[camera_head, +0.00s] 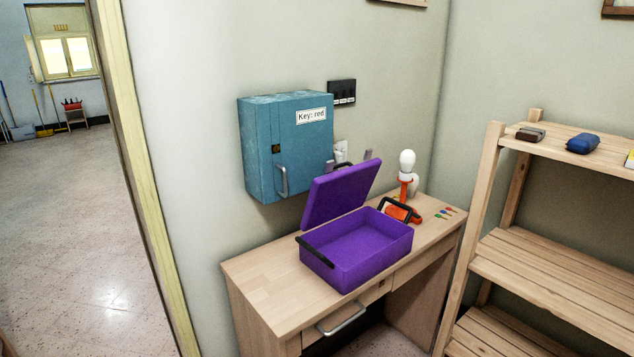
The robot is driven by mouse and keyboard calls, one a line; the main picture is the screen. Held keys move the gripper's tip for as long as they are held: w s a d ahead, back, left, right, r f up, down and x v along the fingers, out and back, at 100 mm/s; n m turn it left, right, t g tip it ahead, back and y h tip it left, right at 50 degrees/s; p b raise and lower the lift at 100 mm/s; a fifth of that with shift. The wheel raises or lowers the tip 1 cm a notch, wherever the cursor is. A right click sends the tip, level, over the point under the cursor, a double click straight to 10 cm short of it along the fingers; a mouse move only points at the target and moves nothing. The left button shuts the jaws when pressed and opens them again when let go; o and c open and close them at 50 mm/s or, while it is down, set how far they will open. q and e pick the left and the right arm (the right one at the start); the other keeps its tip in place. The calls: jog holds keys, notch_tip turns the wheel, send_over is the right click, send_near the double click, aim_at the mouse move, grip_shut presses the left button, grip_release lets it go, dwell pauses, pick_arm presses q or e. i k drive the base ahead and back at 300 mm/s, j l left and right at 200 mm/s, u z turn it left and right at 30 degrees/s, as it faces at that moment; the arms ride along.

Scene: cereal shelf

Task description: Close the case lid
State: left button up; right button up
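A purple case (362,257) stands on the wooden desk, and its inside looks empty. Its lid (341,193) is open, tilted up and back on the wall side. A black bar handle (316,251) is at the case's left end and another black handle (400,209) is at its right end. Neither of my grippers is in view.
The desk (272,285) has a drawer with a grey handle. A blue wall cabinet labelled "Key: red" (262,150) hangs behind the lid. An orange and white lamp-like object (406,180) and small coloured keys (446,211) lie right of the case. A wooden shelf (540,265) stands right.

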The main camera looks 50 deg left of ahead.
aim_at(332, 195)
jog(key=k+j, duration=0.1)
jog(key=j, duration=0.75)
jog(key=k+j, duration=0.1)
jog(key=j, duration=0.8)
jog(key=k+j, duration=0.1)
jog(key=j, duration=0.75)
jog(key=j+u, duration=0.1)
jog(key=j, duration=0.75)
jog(key=l+u, duration=0.25)
jog(key=u, duration=0.15)
jog(key=l+u, duration=0.2)
jog(key=u, duration=0.15)
jog(key=l+u, duration=0.25)
jog(key=u, duration=0.15)
jog(key=k+j, duration=0.05)
